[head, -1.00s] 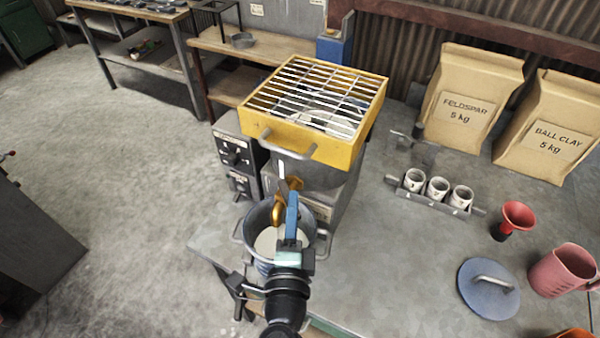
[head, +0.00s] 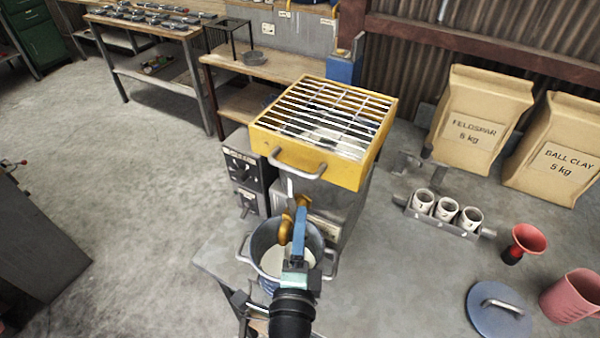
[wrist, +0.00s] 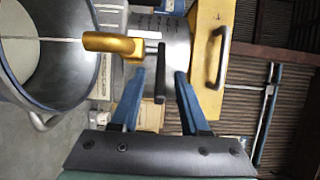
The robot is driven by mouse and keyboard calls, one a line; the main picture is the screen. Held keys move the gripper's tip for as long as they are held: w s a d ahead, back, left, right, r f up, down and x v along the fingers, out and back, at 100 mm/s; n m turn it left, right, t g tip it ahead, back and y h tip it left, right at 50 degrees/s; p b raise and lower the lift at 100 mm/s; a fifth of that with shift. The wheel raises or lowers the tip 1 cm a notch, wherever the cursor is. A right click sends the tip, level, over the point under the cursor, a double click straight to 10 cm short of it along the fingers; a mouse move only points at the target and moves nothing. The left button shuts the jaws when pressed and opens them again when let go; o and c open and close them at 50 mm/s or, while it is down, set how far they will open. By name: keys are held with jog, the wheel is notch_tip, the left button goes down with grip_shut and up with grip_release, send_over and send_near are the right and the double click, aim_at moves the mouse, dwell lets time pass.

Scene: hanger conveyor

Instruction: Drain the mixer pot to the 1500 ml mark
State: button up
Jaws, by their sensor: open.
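The mixer pot (wrist: 172,48) is a steel vessel under a yellow grated top (head: 310,165). Dark marks show on its wall in the wrist view, too small to read. A brass tap (wrist: 112,42) sticks out from it, with a dark lever (wrist: 160,75). A thin pale line, apparently a stream, runs from the tap into the grey two-handled bucket (head: 255,245), which holds whitish liquid. My gripper (head: 300,212) is open over the bucket, by the tap. In the wrist view its blue fingers stand either side of the lever, with gaps. The level inside the mixer pot is hidden.
Right of the mixer, a rack (head: 440,224) holds three small cups. A red funnel (head: 525,240), a blue lid (head: 499,312) and a pink jug (head: 572,296) stand on the bench. Two paper sacks stand behind. Dark control boxes (head: 243,172) flank the mixer's left.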

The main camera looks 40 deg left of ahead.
jog(key=shift+s+d+f, duration=0.15)
jog(key=shift+s+d, duration=0.1)
jog(key=shift+s, duration=0.15)
jog(key=b+v, duration=0.6)
jog(key=v, duration=0.6)
jog(key=shift+b, duration=0.3)
dwell(5.3)
